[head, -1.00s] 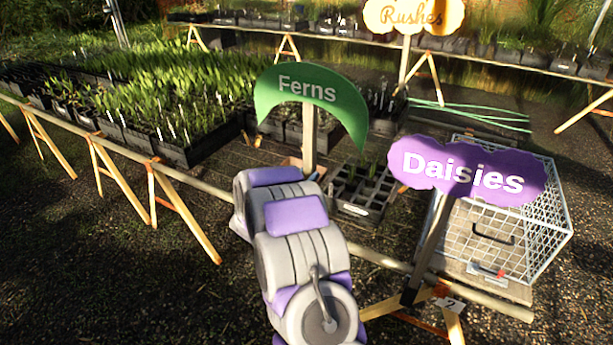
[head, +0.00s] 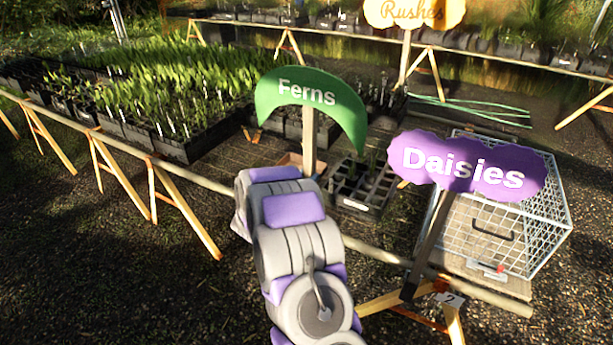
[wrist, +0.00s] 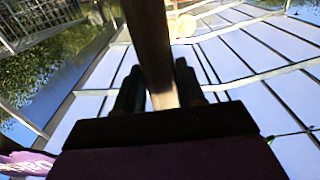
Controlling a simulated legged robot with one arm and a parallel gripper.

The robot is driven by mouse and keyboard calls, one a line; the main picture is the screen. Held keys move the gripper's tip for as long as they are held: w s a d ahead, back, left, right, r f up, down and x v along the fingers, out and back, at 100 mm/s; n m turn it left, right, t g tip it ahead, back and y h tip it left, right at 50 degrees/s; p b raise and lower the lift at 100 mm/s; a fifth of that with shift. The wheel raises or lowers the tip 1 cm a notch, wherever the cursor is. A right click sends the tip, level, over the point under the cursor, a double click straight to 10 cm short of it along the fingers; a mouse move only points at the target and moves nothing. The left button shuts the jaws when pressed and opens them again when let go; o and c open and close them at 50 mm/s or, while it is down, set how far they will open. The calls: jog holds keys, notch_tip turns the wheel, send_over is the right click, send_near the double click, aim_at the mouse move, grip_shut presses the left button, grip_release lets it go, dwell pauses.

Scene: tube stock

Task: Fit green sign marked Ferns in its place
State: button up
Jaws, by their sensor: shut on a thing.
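The green sign marked Ferns (head: 311,97) is a curved crescent board on a wooden post, and it stands about upright above the near edge of the plant bench in the head view. In the wrist view its post (wrist: 150,45) runs between the two fingers of my gripper (wrist: 160,95), which is shut on it. In the head view my arm covers the gripper and the lower post. I cannot tell whether the post's foot touches anything. A purple sign marked Daisies (head: 467,168) stands on a dark post to the right.
A wire cage (head: 520,225) sits at the bench's right end, behind the Daisies sign. A black cell tray (head: 360,203) lies just right of the Ferns post. Planted trays (head: 190,150) fill the bench's left. A yellow Rushes sign (head: 414,12) stands at the far bench.

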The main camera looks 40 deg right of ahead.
jog(key=shift+f, duration=0.5)
jog(key=shift+f+b, duration=0.3)
jog(key=shift+f, duration=1.1)
jog(key=shift+f, duration=0.45)
jog(key=o, duration=1.2)
jog(key=shift+o, duration=0.2)
jog(key=p+v, duration=0.3)
jog(key=v, duration=1.4)
jog(key=shift+a, duration=0.25)
